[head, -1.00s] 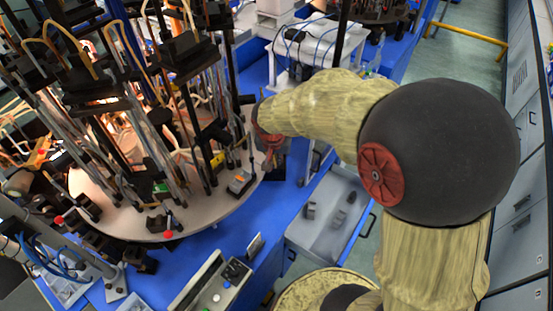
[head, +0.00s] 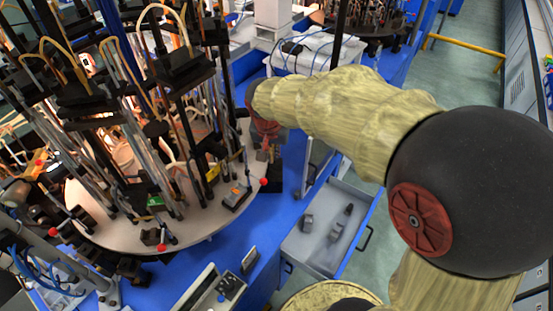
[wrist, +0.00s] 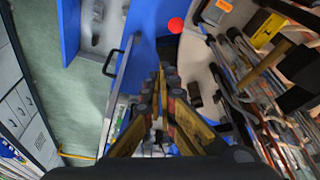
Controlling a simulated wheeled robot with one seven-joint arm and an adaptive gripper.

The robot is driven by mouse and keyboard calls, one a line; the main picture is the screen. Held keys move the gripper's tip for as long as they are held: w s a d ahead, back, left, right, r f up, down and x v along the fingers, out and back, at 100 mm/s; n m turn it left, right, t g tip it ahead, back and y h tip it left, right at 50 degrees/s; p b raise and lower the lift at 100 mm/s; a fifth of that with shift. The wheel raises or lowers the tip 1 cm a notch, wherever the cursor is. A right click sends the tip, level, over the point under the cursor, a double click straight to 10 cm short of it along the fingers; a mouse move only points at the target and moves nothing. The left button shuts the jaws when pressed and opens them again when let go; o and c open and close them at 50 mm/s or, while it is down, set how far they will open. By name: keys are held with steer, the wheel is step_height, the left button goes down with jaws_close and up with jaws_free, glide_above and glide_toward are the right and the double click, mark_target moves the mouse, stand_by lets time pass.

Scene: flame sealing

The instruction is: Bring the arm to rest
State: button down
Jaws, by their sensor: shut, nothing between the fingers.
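My gripper shows in the wrist view (wrist: 167,72) with its yellow-and-black fingers drawn together at the tips and nothing between them. In the head view my arm, in a pale yellow cover, reaches left from the big dark elbow joint. Its wrist end, with a red part, hangs near the right rim of the round turntable (head: 205,232); the fingertips are hard to make out there. The gripper looks apart from the turntable in the wrist view, but I cannot tell its height above the blue bench (head: 232,250).
An open drawer (head: 310,258) with small grey parts stands right of the bench; it also shows in the wrist view (wrist: 82,42). Tall rods and burners crowd the turntable. A red ball (head: 263,182) sits at its rim.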

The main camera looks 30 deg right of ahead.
steer(key=shift+r, duration=0.25)
steer(key=shift+a+n, duration=0.1)
steer(key=shift+n, duration=0.2)
